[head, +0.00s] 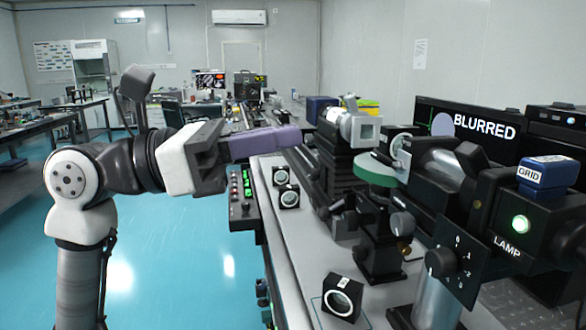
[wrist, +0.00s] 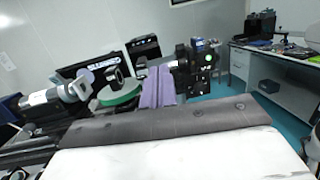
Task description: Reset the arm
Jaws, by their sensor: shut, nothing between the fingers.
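My arm reaches in from the left of the head view, over the near edge of the optical table (head: 310,230). My gripper (head: 292,137) has purple fingers, pressed together and empty. It points right, above the table, toward the optical instruments. In the head view its tips are close to the dark mount left of the green disc (head: 375,170); whether they touch cannot be told. In the wrist view the shut fingers (wrist: 159,72) point toward the equipment, with the green disc (wrist: 120,95) to their left.
A lamp box (head: 519,223) with a blue GRID block (head: 543,176) stands at the right. A monitor (head: 480,125) reads BLURRED. Small black lens cubes, one near the front (head: 341,297), stand on the table. A control box (head: 243,198) sits at its left edge. Blue floor is open at the left.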

